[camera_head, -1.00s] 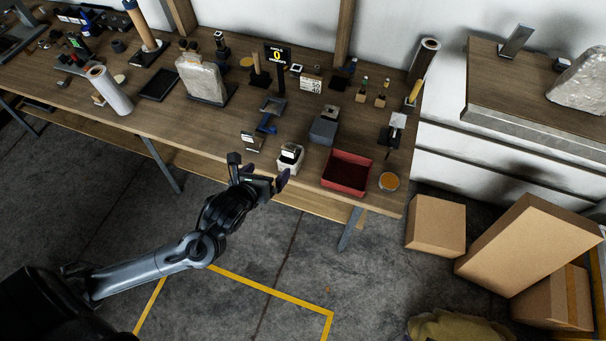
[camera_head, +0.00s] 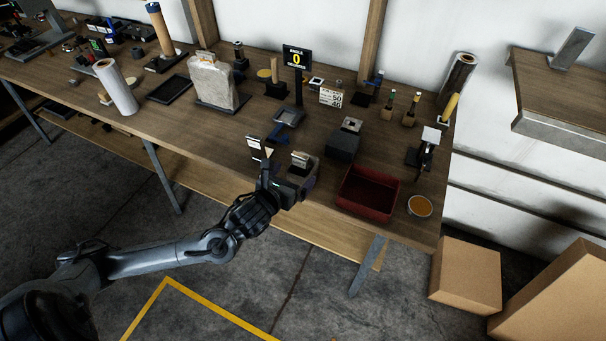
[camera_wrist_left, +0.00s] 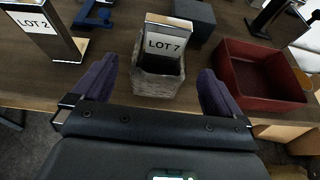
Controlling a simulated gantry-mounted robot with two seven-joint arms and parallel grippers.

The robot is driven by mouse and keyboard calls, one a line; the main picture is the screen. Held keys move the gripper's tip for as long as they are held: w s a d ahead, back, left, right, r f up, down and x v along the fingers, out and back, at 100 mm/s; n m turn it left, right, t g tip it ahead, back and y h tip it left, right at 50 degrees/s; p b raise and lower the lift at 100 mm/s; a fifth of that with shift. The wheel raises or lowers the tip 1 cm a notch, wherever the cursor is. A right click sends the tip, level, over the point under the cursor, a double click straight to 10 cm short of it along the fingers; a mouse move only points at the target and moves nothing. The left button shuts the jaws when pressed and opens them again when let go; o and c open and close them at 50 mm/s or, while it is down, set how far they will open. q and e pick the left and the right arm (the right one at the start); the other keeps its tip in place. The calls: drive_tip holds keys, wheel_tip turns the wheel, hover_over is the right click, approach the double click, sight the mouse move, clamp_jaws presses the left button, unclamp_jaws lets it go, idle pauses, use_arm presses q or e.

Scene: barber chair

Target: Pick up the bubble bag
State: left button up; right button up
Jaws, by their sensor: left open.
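A small grey, wrinkled, open-topped pouch (camera_wrist_left: 157,86), which looks like the bubble bag, stands at the table's front edge. A "LOT 7" card (camera_wrist_left: 166,42) stands behind it in the left wrist view. In the head view the pouch (camera_head: 312,170) is partly hidden by my left gripper (camera_head: 287,181). My left gripper is open, with its dark purple fingers (camera_wrist_left: 158,90) apart on either side of the pouch in the wrist view. I cannot tell whether they touch it. My right gripper is not in view.
A red bin (camera_head: 368,194) stands right of the pouch, with a dark grey box (camera_head: 343,147) behind. A "LOT 2" card stand (camera_wrist_left: 42,28) is to the left. A large plastic-wrapped block (camera_head: 213,82) stands further back. Cardboard boxes (camera_head: 466,274) are on the floor at right.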

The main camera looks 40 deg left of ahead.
sight(299, 169)
use_arm(q)
drive_tip(key=shift+x, duration=0.95)
drive_tip(key=shift+w+a+f+b, duration=0.15)
drive_tip(key=shift+w+f+b, duration=0.2)
drive_tip(key=shift+w, duration=0.25)
drive_tip(key=shift+b+x, duration=0.4)
drive_tip(key=shift+x, duration=1.6)
drive_tip(key=c, duration=0.9)
drive_tip(key=shift+r, duration=0.1)
